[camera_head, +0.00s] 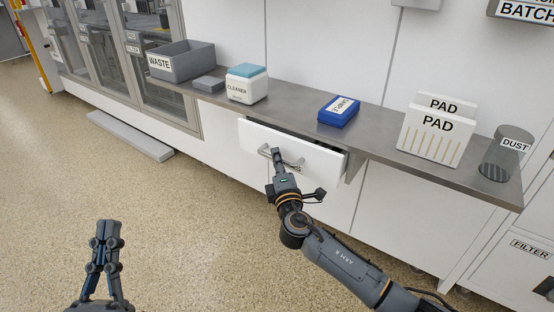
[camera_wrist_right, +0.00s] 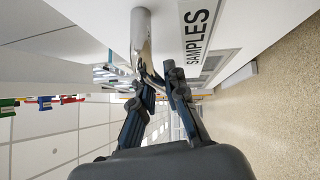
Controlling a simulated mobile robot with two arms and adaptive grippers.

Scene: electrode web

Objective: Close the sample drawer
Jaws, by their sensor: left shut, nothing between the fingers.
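The white sample drawer (camera_head: 312,162) stands partly open under the counter, with a dark gap behind its front's top edge. Its metal handle (camera_head: 265,151) is on the front. The drawer's SAMPLES label (camera_wrist_right: 198,32) shows in the right wrist view. My right gripper (camera_head: 277,156) is at the handle. In the right wrist view, its fingers (camera_wrist_right: 155,85) lie on either side of the shiny handle (camera_wrist_right: 142,38) and close on it. My left gripper (camera_head: 108,228) is shut and empty over the floor at the lower left, away from the drawer.
The counter (camera_head: 385,147) above the drawer holds a grey WASTE bin (camera_head: 185,62), a CLEANER box (camera_head: 246,87), a blue box (camera_head: 338,112), PAD boxes (camera_head: 432,132) and a DUST container (camera_head: 503,158). A low grey step (camera_head: 130,136) lies on the floor. Floor before the drawer is clear.

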